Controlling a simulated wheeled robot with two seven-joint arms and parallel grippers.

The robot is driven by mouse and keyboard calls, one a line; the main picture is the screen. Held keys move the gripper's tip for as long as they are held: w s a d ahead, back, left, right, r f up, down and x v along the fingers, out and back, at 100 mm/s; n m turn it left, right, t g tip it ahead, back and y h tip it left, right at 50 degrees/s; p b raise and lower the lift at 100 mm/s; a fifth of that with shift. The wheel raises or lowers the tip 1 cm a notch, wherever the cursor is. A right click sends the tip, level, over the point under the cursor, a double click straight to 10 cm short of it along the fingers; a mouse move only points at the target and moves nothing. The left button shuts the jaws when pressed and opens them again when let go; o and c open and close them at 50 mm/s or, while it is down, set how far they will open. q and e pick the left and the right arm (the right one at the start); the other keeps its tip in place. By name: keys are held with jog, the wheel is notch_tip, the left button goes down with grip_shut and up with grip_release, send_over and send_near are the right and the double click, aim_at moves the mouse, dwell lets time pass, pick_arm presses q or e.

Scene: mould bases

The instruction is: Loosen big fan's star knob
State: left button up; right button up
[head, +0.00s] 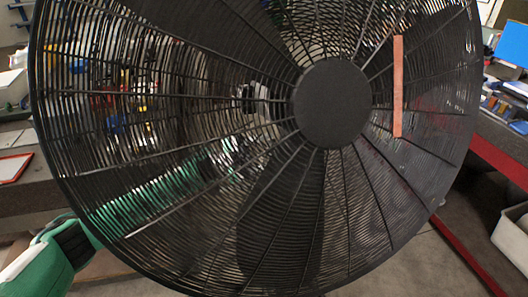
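A big black fan fills most of the head view, its round hub (331,103) facing me and its wire grille around it. My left arm, green and white, comes in from the lower left and passes behind the grille. My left gripper (262,98) shows only in part through the wires, left of the hub and behind the fan. Its fingers are too broken up by the wires to tell whether they are open or shut. The star knob is not visible; the fan hides what is behind its hub. My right gripper is not in view.
A reddish strip (398,87) hangs upright on the right of the grille. Workbenches with coloured items stand behind the fan on both sides. A white bin (511,238) is at the lower right. Grey floor shows at the lower right.

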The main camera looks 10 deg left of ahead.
pick_arm(q)
jog(key=shift+o, duration=1.3)
jog(key=w+a+b, duration=0.2)
jog(key=a+b, duration=0.3)
jog(key=a, duration=0.8)
jog(key=shift+w+f+b, duration=0.25)
jog(key=shift+f+b, duration=0.05)
jog(key=shift+d, duration=0.1)
